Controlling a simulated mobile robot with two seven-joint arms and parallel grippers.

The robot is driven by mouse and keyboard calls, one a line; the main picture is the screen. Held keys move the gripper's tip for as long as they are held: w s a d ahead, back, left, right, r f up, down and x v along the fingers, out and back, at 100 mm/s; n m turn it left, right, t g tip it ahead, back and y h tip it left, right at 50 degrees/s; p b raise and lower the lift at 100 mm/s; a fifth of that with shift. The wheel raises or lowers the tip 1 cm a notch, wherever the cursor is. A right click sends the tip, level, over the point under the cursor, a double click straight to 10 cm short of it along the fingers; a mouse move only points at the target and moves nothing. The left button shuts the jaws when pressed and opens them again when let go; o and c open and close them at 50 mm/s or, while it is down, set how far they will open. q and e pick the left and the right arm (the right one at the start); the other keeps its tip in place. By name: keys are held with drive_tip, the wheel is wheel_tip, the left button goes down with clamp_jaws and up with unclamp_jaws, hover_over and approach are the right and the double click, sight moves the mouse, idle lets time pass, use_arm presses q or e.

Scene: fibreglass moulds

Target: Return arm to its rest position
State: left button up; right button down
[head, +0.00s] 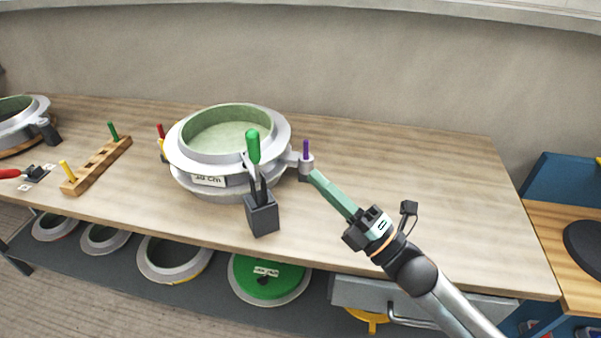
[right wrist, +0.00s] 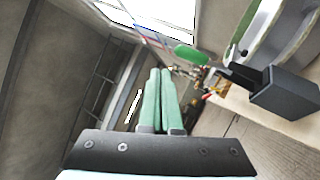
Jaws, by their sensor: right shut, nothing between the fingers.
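My right gripper (head: 314,174) reaches in from the lower right over the table's right part. Its two long green fingers lie together with nothing between them, as the right wrist view (right wrist: 160,72) also shows. Its fingertips appear just right of and below a purple peg (head: 306,150) at the side of a grey ring mould (head: 182,160) with a green inside. I cannot tell whether they touch the mould's clamp. My left gripper is not in view.
A dark holder (head: 262,218) with a green-handled tool (head: 253,146) stands in front of the mould. A wooden peg rack (head: 88,178) and another mould (head: 40,108) are at the left. The wooden table (head: 440,190) is clear on the right. Several moulds sit on the shelf below.

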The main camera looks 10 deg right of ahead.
drive_tip(key=shift+s+d+f, duration=0.1)
drive_tip(key=shift+s+d, duration=0.45)
drive_tip(key=shift+s, duration=0.05)
drive_tip(key=s+d+f+m+g+h+p, duration=0.1)
drive_tip(key=s+d+f+m+h, duration=0.15)
drive_tip(key=f+m+h, duration=0.55)
drive_tip(key=s+d+f+m+h+p, duration=0.2)
drive_tip(key=d+f+m+h, duration=0.1)
drive_tip(key=f+m, duration=0.8)
drive_tip(key=s+d+f+m+g+h, duration=0.1)
drive_tip(key=s+f+m+g, duration=0.5)
drive_tip(key=s+f, duration=0.6)
drive_tip(key=shift+s+d+f+m+h+p, duration=0.35)
drive_tip(key=shift+s+m+h, duration=0.35)
drive_tip(key=shift+m+h, duration=0.3)
